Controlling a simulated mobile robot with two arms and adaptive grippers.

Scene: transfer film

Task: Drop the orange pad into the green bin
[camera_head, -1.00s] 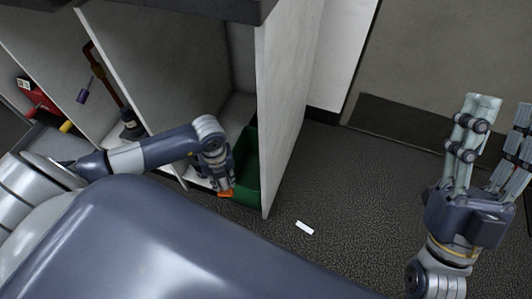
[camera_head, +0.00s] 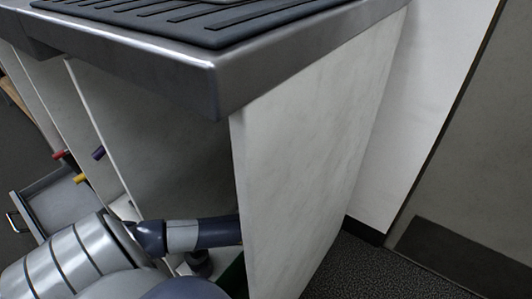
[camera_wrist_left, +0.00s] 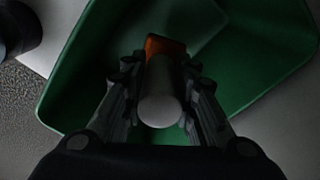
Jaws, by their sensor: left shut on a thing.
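The green bin (camera_wrist_left: 255,50) fills much of the left wrist view, its open inside below my left gripper (camera_wrist_left: 162,64). The gripper is shut on the orange pad (camera_wrist_left: 165,44), which shows at the fingertips over the bin's interior. A pale rounded shape lies between the fingers; I cannot tell what it is. In the head view only a sliver of the bin (camera_head: 233,277) shows beside the cabinet's side panel, and that panel hides my left gripper and the pad. My right gripper is out of view.
The white side panel (camera_head: 310,170) and the thick grey countertop (camera_head: 130,50) stand close to my left arm. An open drawer (camera_head: 60,200) is at the left. Dark carpet (camera_head: 370,270) is clear to the right of the cabinet.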

